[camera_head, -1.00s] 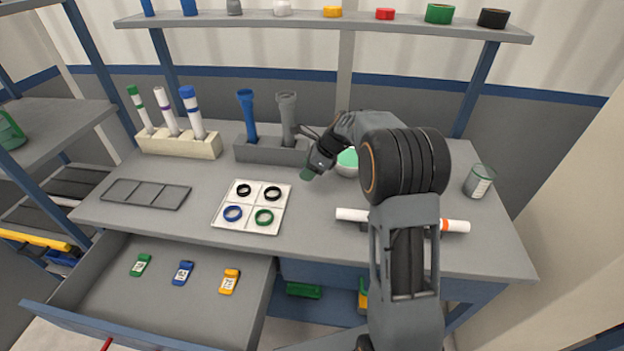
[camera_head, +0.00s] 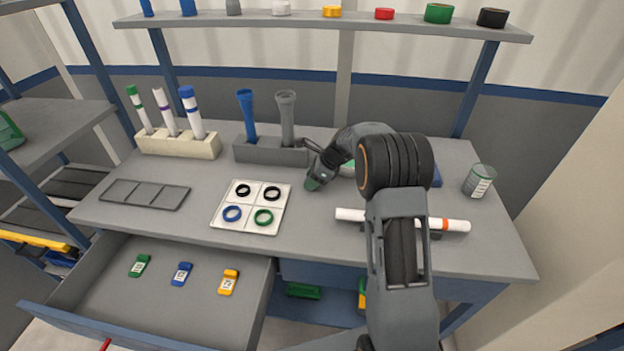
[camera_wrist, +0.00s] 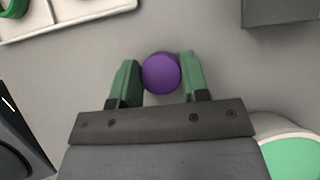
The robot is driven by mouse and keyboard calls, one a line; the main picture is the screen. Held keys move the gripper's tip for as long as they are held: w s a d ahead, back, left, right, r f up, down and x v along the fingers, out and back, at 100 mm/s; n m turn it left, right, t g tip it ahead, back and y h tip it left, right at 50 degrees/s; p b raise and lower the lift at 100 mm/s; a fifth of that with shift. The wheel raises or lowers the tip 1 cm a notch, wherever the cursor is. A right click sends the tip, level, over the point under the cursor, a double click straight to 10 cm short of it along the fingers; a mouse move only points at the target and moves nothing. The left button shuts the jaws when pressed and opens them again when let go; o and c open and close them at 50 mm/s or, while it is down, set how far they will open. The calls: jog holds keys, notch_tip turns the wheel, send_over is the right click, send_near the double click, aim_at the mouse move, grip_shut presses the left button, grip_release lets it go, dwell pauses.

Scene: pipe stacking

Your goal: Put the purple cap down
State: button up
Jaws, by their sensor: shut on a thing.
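The purple cap (camera_wrist: 161,73) is round and sits between the two green fingertips of my gripper (camera_wrist: 160,78) in the wrist view. My gripper is shut on it. In the head view my gripper (camera_head: 313,184) is low over the grey tabletop (camera_head: 330,205), right of the white ring tray. The cap cannot be made out in the head view. Whether it touches the tabletop is hard to tell.
The white tray (camera_head: 217,222) with several rings lies to the left. A grey holder (camera_head: 262,153) with a blue and a grey pipe stands behind. A white pipe with an orange band (camera_head: 455,225) lies at right. A green-topped round container (camera_wrist: 292,155) is close to my gripper.

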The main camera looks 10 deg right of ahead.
jog(key=shift+f, duration=0.15)
jog(key=o, duration=0.9)
jog(key=shift+d+r, duration=0.15)
jog(key=shift+r, duration=0.25)
jog(key=p+v, duration=0.1)
jog(key=v, duration=1)
jog(key=s+a+r+n+h, duration=0.2)
jog(key=s+n, duration=0.3)
jog(key=s, duration=0.2)
jog(key=s+a+r+n+h, duration=0.1)
jog(key=s+a+r+n, duration=0.15)
jog(key=s+n, duration=0.35)
jog(key=s+f+n+h, duration=0.1)
jog(key=s+n, duration=0.3)
jog(key=s+a+f+n+h, duration=0.1)
jog(key=s+n, duration=0.2)
jog(key=s, duration=0.2)
jog(key=s+f+n+h, duration=0.1)
jog(key=s+n, duration=0.3)
jog(key=s, duration=0.1)
jog(key=shift+s+a+f+n, duration=0.1)
jog(key=shift+a+n, duration=0.15)
jog(key=shift+n, duration=0.05)
